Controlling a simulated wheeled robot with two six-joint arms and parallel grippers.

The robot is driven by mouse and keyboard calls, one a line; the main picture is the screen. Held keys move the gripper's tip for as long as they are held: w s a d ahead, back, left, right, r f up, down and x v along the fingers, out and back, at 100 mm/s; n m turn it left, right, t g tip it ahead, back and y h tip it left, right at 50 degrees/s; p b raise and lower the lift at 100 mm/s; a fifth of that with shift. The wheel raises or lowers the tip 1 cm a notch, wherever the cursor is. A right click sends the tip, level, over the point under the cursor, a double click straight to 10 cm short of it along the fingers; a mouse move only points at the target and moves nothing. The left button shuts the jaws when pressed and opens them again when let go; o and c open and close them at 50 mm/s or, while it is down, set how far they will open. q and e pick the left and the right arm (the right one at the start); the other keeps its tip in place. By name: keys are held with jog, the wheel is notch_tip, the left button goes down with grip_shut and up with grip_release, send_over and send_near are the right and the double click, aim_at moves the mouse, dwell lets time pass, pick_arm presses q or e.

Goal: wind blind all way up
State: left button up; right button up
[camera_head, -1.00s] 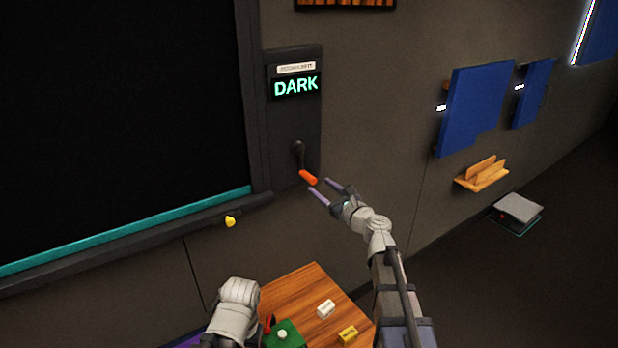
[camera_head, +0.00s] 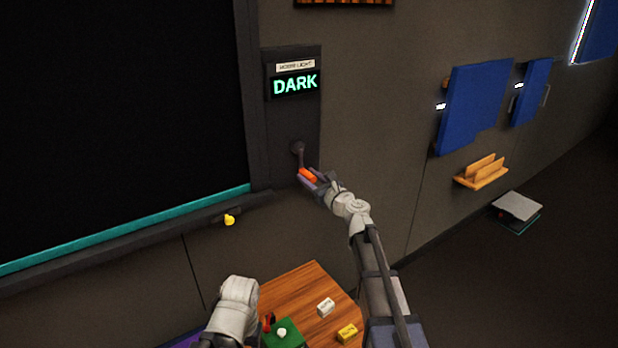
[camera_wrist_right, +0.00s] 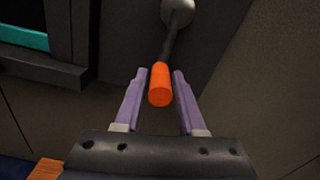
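The blind (camera_head: 120,110) is a large black panel at the left of the head view, with a teal bar (camera_head: 130,231) along its lower edge. A crank hangs down from a dark wall panel below a display reading DARK (camera_head: 295,84). Its orange handle (camera_head: 307,174) also shows in the right wrist view (camera_wrist_right: 160,84). My right gripper (camera_head: 312,178) is at the handle; in the wrist view its purple fingers (camera_wrist_right: 153,85) stand open on either side of it, with small gaps. My left arm (camera_head: 236,310) shows at the bottom; its gripper is not clearly visible.
A sill with a yellow knob (camera_head: 229,220) runs under the blind. Blue panels (camera_head: 475,105) and a wooden holder (camera_head: 481,173) are on the right wall.

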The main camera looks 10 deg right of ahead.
grip_shut()
dwell(1.0)
